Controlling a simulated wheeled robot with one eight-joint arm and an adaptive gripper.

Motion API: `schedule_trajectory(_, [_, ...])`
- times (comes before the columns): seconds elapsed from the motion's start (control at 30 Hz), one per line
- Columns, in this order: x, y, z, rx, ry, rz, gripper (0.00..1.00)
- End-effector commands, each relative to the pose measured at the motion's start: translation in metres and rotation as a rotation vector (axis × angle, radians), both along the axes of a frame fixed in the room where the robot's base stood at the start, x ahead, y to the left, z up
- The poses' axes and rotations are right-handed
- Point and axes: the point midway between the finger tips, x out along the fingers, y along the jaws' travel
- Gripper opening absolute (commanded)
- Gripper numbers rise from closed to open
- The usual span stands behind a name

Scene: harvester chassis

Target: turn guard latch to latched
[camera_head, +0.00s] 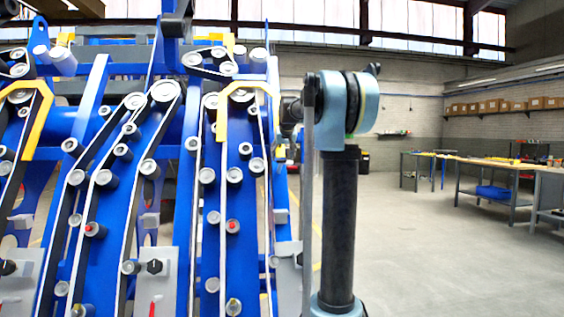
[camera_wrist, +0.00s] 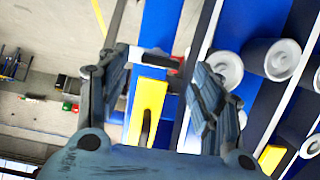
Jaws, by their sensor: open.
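My gripper (camera_wrist: 158,68) is open in the wrist view, its two dark fingers spread apart with nothing gripped. Between the fingers lies a yellow plate (camera_wrist: 151,98) on the blue chassis. A short light bar with a dark, reddish end (camera_wrist: 158,59) crosses the far end of this plate; it may be the guard latch, but I cannot be sure. A dark upright piece (camera_wrist: 148,126) shows in front of the plate's near end. Whether a finger touches the bar is unclear. In the head view my arm stands right of the harvester chassis (camera_head: 187,215), and I cannot make out the gripper there.
White-faced rollers (camera_wrist: 283,60) and belts lie close to the right finger in the wrist view. Yellow guards (camera_head: 221,118) and several rollers cover the chassis in the head view. Workbenches (camera_head: 500,172) stand far right. The floor (camera_head: 425,260) between is clear.

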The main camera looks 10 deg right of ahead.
Motion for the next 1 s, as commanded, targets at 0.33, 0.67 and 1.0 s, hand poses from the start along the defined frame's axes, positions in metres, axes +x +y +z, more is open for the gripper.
schedule_trajectory(0.33, [0.02, 0.0, -0.02, 0.0, 0.0, 0.0, 0.6])
schedule_trajectory(0.67, [0.021, 0.0, -0.021, 0.0, 0.0, 0.0, 0.49])
schedule_trajectory(1.0, [0.021, 0.0, -0.021, -0.001, 0.0, 0.001, 0.16])
